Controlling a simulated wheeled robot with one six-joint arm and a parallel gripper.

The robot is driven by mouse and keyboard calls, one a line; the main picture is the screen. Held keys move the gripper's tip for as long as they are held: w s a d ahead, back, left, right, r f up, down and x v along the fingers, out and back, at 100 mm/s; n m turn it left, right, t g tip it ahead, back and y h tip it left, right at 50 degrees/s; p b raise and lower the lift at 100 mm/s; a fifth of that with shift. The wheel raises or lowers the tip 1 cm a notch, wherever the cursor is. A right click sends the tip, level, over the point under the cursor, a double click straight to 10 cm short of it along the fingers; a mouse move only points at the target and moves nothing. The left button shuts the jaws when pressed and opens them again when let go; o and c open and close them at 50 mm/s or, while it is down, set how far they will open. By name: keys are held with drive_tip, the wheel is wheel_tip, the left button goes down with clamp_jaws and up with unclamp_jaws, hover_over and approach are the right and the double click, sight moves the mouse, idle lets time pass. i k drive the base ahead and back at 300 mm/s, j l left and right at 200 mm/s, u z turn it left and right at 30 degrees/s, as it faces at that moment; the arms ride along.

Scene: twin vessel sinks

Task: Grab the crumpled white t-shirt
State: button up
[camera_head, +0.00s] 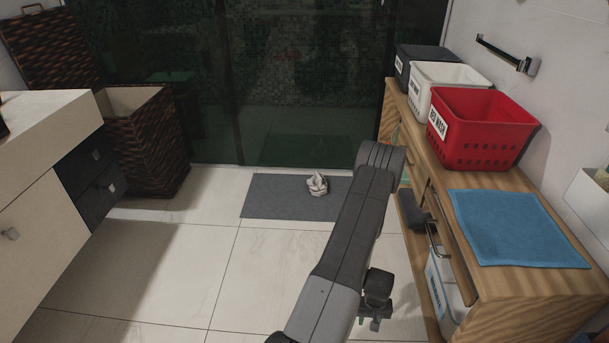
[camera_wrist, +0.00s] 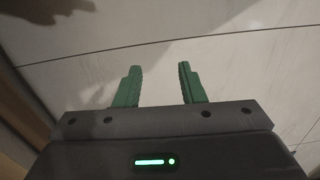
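The crumpled white t-shirt (camera_head: 317,184) lies as a small wad on the grey mat (camera_head: 275,199) on the floor, in front of the dark glass panel. My arm reaches forward in the head view, just right of the t-shirt and apart from it, and covers the mat's right part. My gripper (camera_wrist: 159,86) shows in the wrist view with two green fingers spread apart and nothing between them. Pale floor tiles lie beyond the fingers. The t-shirt is not in the wrist view.
A wooden bench (camera_head: 520,290) on the right holds a red basket (camera_head: 485,130), a white basket (camera_head: 447,78), a black basket (camera_head: 420,58) and a blue towel (camera_head: 515,228). A wicker hamper (camera_head: 148,145) and a vanity (camera_head: 45,220) stand left. The tiled floor (camera_head: 180,270) between is clear.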

sight(318, 185)
drive_tip(key=i+l+u, duration=0.3)
drive_tip(key=i, duration=0.65)
drive_tip(key=i+l+u, duration=0.25)
drive_tip(key=i+l, duration=0.4)
drive_tip(key=i, duration=0.3)
drive_tip(key=i+l+u, duration=0.3)
drive_tip(key=i+l, duration=0.45)
drive_tip(key=i, duration=0.1)
